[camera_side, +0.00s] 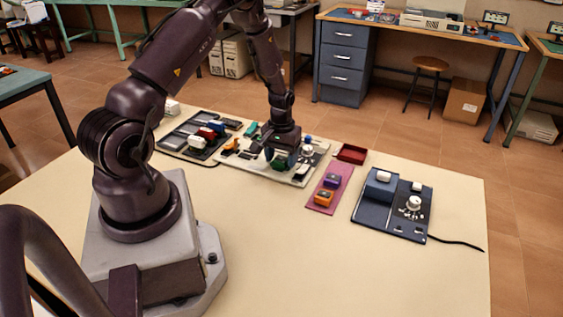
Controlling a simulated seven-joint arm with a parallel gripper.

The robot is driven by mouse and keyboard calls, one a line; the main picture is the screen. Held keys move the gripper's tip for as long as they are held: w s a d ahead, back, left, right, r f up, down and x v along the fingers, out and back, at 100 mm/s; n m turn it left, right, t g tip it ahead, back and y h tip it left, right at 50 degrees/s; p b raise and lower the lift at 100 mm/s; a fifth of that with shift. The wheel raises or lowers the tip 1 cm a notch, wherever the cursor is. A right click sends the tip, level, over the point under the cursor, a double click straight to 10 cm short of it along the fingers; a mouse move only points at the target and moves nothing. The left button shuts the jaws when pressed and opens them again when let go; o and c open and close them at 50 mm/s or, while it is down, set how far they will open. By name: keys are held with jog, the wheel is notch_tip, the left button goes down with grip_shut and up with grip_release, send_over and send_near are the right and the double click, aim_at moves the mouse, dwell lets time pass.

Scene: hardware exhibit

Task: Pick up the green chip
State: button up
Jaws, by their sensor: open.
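My gripper (281,156) points down over the white board (233,164) in the middle of the table. It is open, with its fingertips low near the board's surface. A small dark green piece (278,163), which looks like the green chip, shows at the fingertips. My gripper partly hides it, and I cannot tell whether the fingers touch it. A teal-green piece (252,129) stands farther back on the board's left part.
An orange piece (230,146) lies on the board's left. A dark tray (172,140) with coloured blocks is further left. Right are a pink mat (318,205) with purple and orange blocks, a red tray (351,153) and a blue device (378,212). The front table (330,265) is clear.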

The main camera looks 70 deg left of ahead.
aim_at(281, 158)
jog(key=c, duration=0.7)
jog(key=shift+r, duration=3.25)
jog(key=shift+c, duration=0.2)
jog(key=shift+o, duration=0.2)
